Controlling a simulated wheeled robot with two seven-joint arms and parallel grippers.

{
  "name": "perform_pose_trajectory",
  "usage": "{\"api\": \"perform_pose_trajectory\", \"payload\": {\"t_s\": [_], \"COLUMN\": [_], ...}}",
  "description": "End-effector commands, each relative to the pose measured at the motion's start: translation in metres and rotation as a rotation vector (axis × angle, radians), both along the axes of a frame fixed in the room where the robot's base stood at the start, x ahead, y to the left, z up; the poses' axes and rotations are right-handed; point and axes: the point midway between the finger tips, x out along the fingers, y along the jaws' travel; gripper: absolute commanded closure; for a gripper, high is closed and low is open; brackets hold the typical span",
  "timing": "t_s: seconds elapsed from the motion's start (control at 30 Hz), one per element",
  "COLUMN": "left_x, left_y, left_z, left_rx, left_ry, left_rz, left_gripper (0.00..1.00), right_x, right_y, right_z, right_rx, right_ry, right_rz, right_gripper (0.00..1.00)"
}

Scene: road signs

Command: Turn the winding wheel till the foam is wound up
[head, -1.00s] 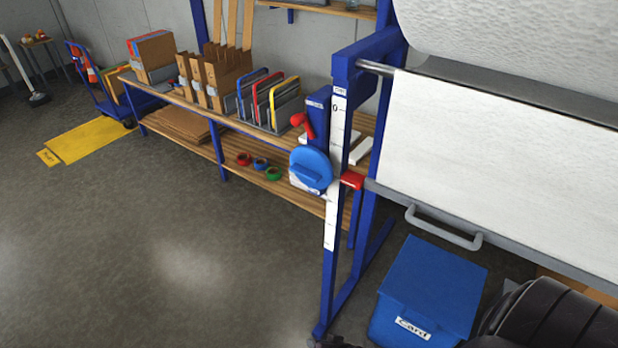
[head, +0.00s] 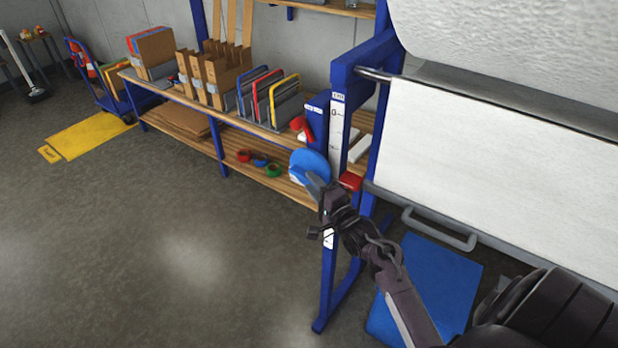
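The blue round winding wheel (head: 308,160) is on the left post of the blue frame in the head view. The white foam sheet (head: 490,165) hangs down at the right from a thick roll (head: 520,38), with a grey bar along its lower edge. My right gripper (head: 316,188) is at the lower front of the wheel and covers part of it, including its grip bar. Its fingertips are small here; I cannot tell whether they hold the bar. My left gripper is not in view.
A grey handle (head: 438,229) hangs below the foam. A wooden bench (head: 205,112) with boxes is behind. Open floor lies left.

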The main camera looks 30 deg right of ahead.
Motion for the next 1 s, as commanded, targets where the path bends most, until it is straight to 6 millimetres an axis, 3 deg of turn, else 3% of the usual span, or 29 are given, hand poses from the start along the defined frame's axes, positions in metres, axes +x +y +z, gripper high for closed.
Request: {"api": "perform_pose_trajectory", "payload": {"t_s": [0.2,0.47,0.73,1.0], "left_x": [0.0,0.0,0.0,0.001], "left_y": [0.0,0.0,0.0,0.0], "left_z": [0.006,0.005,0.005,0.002], "left_rx": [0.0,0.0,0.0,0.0], "left_ry": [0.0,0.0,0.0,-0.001], "left_rz": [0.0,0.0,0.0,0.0], "left_gripper": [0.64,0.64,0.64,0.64], "right_x": [0.019,0.021,0.021,0.021], "right_y": [0.0,0.0,0.0,0.0], "right_z": [0.001,0.0,0.0,-0.002], "right_rx": [-0.002,-0.002,-0.002,0.002], "right_ry": [0.0,0.001,0.001,-0.007], "right_rz": [-0.001,-0.001,-0.001,-0.001], "right_gripper": [0.66,0.66,0.99,1.0]}}
